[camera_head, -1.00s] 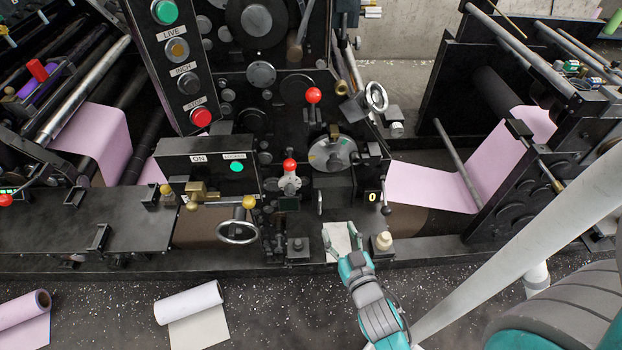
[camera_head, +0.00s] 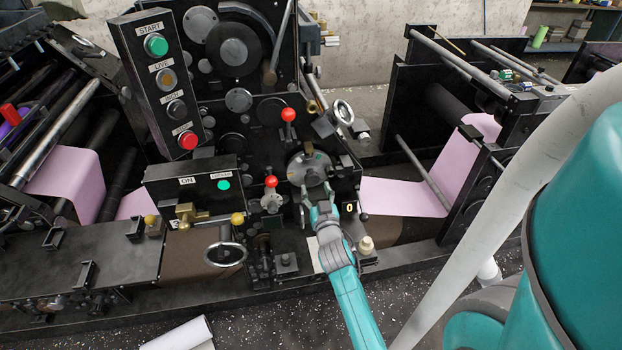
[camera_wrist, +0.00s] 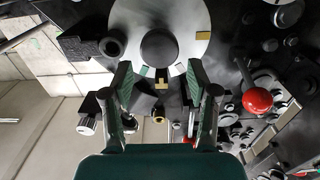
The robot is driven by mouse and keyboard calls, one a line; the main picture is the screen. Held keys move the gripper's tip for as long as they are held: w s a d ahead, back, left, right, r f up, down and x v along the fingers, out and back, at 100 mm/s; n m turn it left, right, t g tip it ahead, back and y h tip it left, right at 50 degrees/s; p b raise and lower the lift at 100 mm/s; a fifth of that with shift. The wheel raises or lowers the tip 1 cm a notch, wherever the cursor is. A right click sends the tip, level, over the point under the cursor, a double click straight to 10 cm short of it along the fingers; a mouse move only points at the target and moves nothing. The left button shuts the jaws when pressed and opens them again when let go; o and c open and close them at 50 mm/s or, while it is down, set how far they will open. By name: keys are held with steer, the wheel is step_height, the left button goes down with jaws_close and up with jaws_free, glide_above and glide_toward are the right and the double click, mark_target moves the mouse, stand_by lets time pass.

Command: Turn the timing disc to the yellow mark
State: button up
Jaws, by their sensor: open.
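The timing disc (camera_head: 297,172) is a silver wheel on the front of the black machine. In the wrist view, the disc (camera_wrist: 127,25) fills the top middle, around a dark hub (camera_wrist: 159,46). A yellow mark (camera_wrist: 203,36) sits on its right side, and green marks (camera_wrist: 148,71) show near its lower edge. A small yellow T-shaped piece (camera_wrist: 162,83) is just below the rim. My gripper (camera_head: 319,196) is in front of the disc's lower part. Its two fingers (camera_wrist: 159,76) are spread near the rim, with nothing held. Contact with the disc cannot be told.
A red-ball lever (camera_head: 288,116) stands above the disc, and another red-ball lever (camera_head: 271,183) is at its lower left. A handwheel (camera_head: 343,112) is at the upper right. A cream knob (camera_head: 366,243) sits below right. A pink web (camera_head: 405,196) runs at the right.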

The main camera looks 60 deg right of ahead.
mark_target(313, 179)
steer(key=shift+x, duration=2.95)
jaws_close()
